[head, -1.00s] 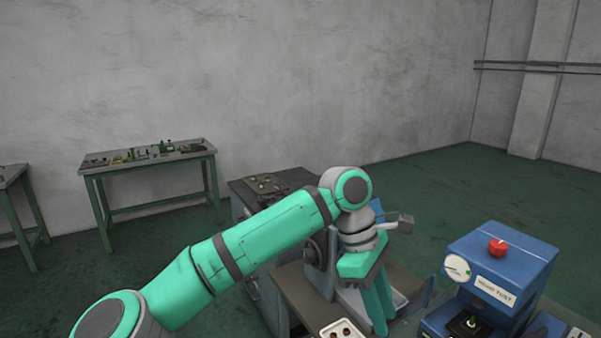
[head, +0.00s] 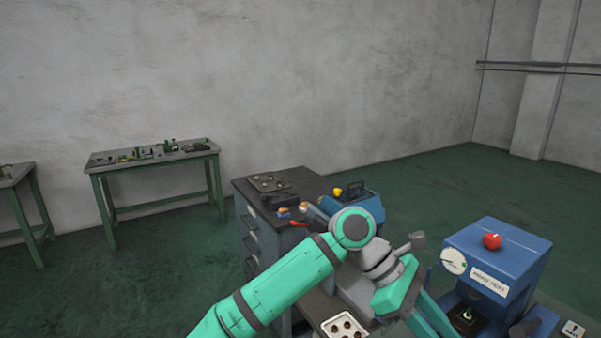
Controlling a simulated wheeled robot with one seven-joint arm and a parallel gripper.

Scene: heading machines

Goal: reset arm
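My arm reaches up from the bottom of the head view, its elbow-like joint above the workbench. My gripper (head: 432,318) points down at the lower right, over the bench and close to the left side of the blue press-like machine (head: 492,262). Its green fingers run to the bottom edge, where the tips are cut off. I cannot tell whether the fingers are apart, and I see nothing held between them.
A white tray (head: 327,330) with small round parts lies left of my gripper. A grey cabinet (head: 244,228) and a smaller blue machine (head: 371,202) stand behind my arm. A green-legged table (head: 107,168) stands by the wall. The floor at right back is clear.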

